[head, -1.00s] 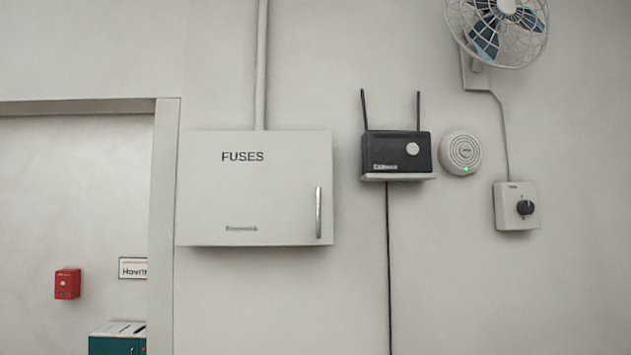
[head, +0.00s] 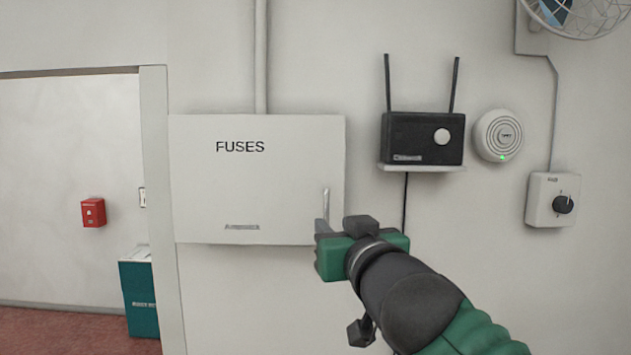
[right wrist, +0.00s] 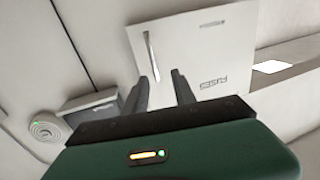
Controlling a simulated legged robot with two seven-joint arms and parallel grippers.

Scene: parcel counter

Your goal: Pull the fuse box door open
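The fuse box (head: 258,180) is a white wall box marked FUSES. Its door looks shut, with an upright silver handle (head: 326,203) near the right edge. My right gripper (head: 322,226) is in front of the handle's lower end in the head view and hides part of it. In the right wrist view the two dark fingers of the right gripper (right wrist: 160,92) are apart with nothing between them. The handle (right wrist: 152,57) shows beyond the fingertips, nearer the left finger, on the fuse box door (right wrist: 195,45). I cannot tell whether a finger touches it. My left gripper is not in view.
A black router (head: 423,138) on a small shelf, a round detector (head: 498,136) and a knob switch (head: 551,200) are on the wall to the right. A doorway frame (head: 161,210) stands left of the box. A red wall box (head: 93,212) is beyond it.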

